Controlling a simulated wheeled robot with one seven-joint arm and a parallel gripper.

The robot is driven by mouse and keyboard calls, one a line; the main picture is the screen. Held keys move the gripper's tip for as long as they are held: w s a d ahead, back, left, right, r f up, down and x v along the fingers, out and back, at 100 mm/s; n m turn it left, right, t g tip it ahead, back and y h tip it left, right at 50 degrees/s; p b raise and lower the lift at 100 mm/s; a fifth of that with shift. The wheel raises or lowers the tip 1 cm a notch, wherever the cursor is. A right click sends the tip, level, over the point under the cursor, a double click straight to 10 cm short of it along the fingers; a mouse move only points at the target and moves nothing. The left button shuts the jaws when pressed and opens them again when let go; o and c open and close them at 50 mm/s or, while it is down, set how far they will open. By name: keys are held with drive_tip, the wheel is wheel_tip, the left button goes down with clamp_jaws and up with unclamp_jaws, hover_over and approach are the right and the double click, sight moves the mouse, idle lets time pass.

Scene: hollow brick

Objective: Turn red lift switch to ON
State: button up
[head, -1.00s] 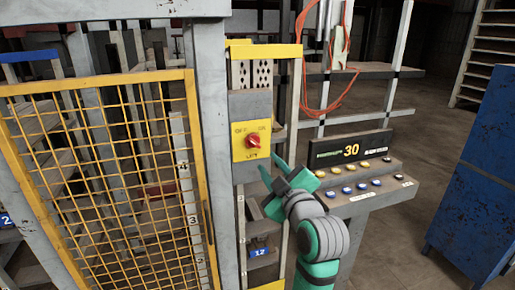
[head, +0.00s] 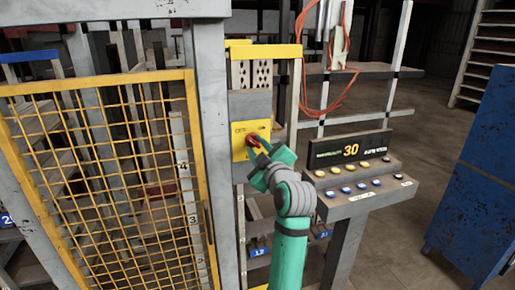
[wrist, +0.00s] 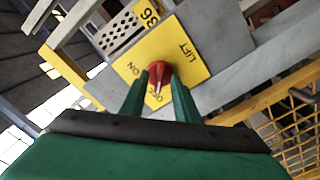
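The red lift switch (head: 252,140) is a rotary knob on a yellow plate (head: 238,152) on the grey post. In the wrist view the red knob (wrist: 158,73) has a white pointer toward the OFF label; ON is printed to the left and LIFT on the upper right. My gripper (head: 254,147) is at the plate, covering its lower right part in the head view. In the wrist view its two green fingers (wrist: 159,92) stand on either side of the knob, open around it. Whether they touch it cannot be told.
A yellow mesh gate (head: 110,180) stands left of the post. A control console (head: 365,185) with buttons and a lit display reading 30 is just right of my arm. A blue cabinet (head: 475,180) stands at the far right, with open floor before it.

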clamp_jaws()
idle(0.3)
drive_tip(key=m, duration=0.4)
drive_tip(key=shift+w, duration=0.1)
drive_tip(key=m, duration=0.2)
drive_tip(key=shift+m, duration=0.3)
drive_tip(key=m, duration=0.5)
drive_tip(key=shift+m, duration=0.3)
drive_tip(key=m, duration=0.5)
drive_tip(key=shift+m, duration=0.3)
